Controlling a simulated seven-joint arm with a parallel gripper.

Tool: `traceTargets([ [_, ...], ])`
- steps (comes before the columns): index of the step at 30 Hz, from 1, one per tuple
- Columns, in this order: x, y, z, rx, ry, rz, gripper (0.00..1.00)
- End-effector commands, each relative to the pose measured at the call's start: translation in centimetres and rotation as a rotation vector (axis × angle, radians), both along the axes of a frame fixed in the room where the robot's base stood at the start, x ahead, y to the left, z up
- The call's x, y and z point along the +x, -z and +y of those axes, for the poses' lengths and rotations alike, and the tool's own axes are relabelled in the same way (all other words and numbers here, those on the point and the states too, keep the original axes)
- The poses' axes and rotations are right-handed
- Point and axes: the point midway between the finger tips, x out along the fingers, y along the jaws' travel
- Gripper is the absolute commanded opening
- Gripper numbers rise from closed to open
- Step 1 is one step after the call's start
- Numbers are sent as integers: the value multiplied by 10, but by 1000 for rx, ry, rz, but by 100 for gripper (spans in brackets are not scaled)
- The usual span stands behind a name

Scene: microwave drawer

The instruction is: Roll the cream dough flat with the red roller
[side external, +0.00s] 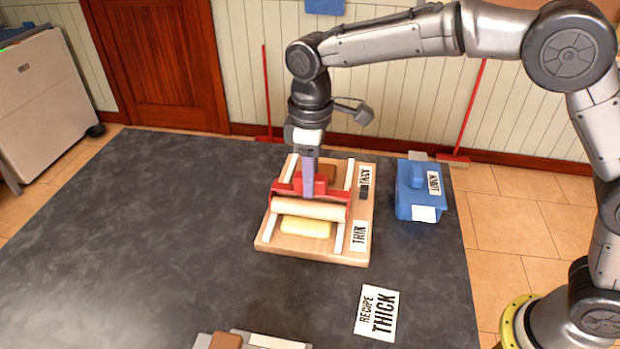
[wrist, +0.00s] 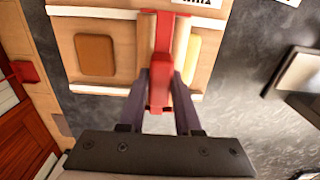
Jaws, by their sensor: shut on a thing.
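The red roller (side external: 331,209) has a red frame and a cream cylinder. It lies across the wooden board (side external: 270,233), over its two white rails. My gripper (side external: 308,190) points down and is shut on the roller's red handle, which also shows in the wrist view (wrist: 159,85). The cream dough (side external: 305,228) is a pale yellow slab on the board's near half, just in front of the roller cylinder. I cannot tell if the roller touches it. In the wrist view the dough (wrist: 191,55) is partly hidden by the roller.
A brown slab (wrist: 96,55) lies on the board's far half. Labels read THIN (side external: 359,236) and THICK (side external: 365,178) beside the right rail. A RECIPE THICK card (side external: 376,312) lies in front. A blue box (side external: 416,192) stands right. The dark table is clear on the left.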

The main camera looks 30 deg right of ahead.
Motion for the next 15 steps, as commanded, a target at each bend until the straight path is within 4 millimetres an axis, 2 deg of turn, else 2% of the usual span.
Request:
traceTargets([
  [15, 1, -5, -1, 2, -1, -4, 0],
])
